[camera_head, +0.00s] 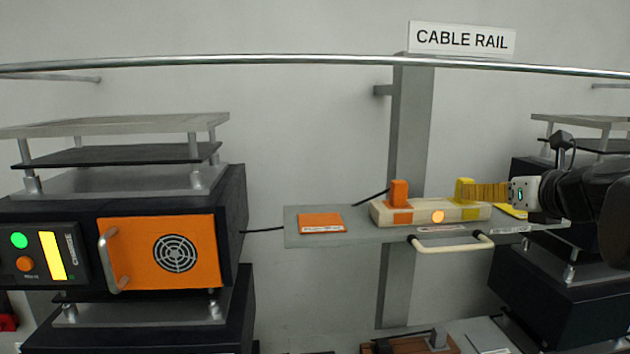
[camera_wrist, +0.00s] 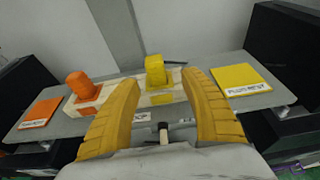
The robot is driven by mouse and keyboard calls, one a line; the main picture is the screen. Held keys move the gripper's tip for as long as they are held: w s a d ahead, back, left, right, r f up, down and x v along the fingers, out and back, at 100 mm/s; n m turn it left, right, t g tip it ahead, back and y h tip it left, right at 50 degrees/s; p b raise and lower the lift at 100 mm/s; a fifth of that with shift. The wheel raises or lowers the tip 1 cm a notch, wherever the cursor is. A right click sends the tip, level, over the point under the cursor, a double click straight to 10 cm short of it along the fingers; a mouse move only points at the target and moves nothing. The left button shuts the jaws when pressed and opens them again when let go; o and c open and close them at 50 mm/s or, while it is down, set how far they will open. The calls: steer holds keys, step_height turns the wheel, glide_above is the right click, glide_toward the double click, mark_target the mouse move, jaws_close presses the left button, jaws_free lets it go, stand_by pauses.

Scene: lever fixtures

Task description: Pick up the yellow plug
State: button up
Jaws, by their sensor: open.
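The yellow plug (camera_head: 464,189) stands upright at the right end of a cream block (camera_head: 382,213) on the grey shelf. In the wrist view the yellow plug (camera_wrist: 155,70) is ahead of my gripper, between the lines of its two fingers. My gripper (camera_head: 468,191) comes in from the right at plug height; its ridged yellow fingers (camera_wrist: 164,82) are spread apart and the gap between them is empty. In the head view the fingertips overlap the plug's right side, so I cannot tell there whether they touch it.
An orange plug (camera_head: 399,193) stands on the block's left end. An orange pad (camera_head: 322,223) lies left of the block and a yellow pad (camera_wrist: 237,77) lies right. A cream handle (camera_head: 452,246) runs along the shelf's front edge. Dark equipment racks (camera_head: 240,200) flank the shelf (camera_head: 350,234).

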mark_target(457, 195)
steer(key=x, duration=0.2)
steer(key=p+x, duration=0.1)
steer(key=x, duration=0.4)
steer(key=shift+a+f, duration=0.25)
steer(key=shift+f, duration=0.05)
steer(key=shift+s+a+r, duration=0.1)
steer(key=shift+s, duration=0.1)
steer(key=c, duration=0.3)
jaws_close()
